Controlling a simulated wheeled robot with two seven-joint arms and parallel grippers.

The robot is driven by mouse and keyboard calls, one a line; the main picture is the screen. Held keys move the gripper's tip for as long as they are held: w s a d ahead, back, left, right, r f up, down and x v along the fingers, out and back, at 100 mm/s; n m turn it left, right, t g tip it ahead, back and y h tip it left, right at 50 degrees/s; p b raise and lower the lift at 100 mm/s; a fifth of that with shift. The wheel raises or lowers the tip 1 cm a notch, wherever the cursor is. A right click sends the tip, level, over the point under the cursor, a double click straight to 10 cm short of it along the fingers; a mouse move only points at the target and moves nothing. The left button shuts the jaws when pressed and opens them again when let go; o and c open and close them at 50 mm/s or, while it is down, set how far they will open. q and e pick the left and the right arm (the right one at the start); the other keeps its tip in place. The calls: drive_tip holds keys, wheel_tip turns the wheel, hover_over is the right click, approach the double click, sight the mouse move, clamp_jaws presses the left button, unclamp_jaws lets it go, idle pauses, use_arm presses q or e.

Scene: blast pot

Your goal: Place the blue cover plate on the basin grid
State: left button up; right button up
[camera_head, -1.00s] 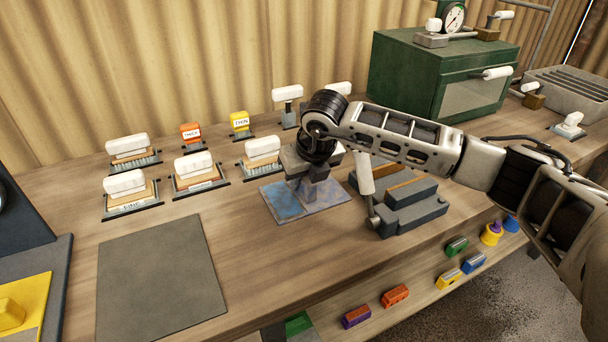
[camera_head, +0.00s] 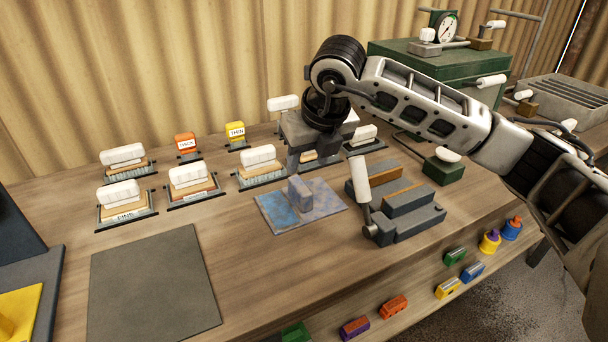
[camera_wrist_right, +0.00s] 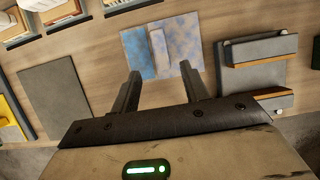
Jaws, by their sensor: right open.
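The blue cover plate (camera_head: 275,213) lies flat on the bench, mottled blue on its left and purple-grey on its right. A grey block handle (camera_head: 300,192) stands at its middle. The plate also shows in the right wrist view (camera_wrist_right: 137,55). My right gripper (camera_wrist_right: 160,75) is open and empty, its fingers pointing towards the plate, apart from the handle. In the head view it hangs above and behind the handle. The slatted grey basin at the far right, likely the basin grid (camera_head: 570,103), is partly cut by the frame edge. My left gripper is not in view.
Several white-handled brushes (camera_head: 190,182) stand left of the plate. A grey slotted block (camera_head: 412,215) with a white lever is close on its right. A green cabinet (camera_head: 400,60) stands behind. A bare grey mat (camera_head: 150,285) lies front left. Small coloured blocks sit on a lower ledge.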

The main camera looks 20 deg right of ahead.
drive_tip(key=shift+o, duration=0.4)
drive_tip(key=shift+v, duration=0.95)
wheel_tip(320, 180, up, 4)
drive_tip(key=p, duration=0.2)
approach(299, 183)
drive_tip(key=x, duration=0.5)
drive_tip(key=shift+w+d, duration=0.1)
drive_tip(key=shift+w, duration=0.05)
drive_tip(key=shift+s+p+x, duration=0.25)
drive_tip(key=shift+x, duration=1.1)
drive_tip(key=shift+s+p+x, duration=0.2)
drive_tip(key=shift+x, duration=1.1)
drive_tip(key=shift+f, duration=0.15)
clamp_jaws()
drive_tip(key=shift+w+r, duration=0.25)
drive_tip(key=shift+r, duration=0.05)
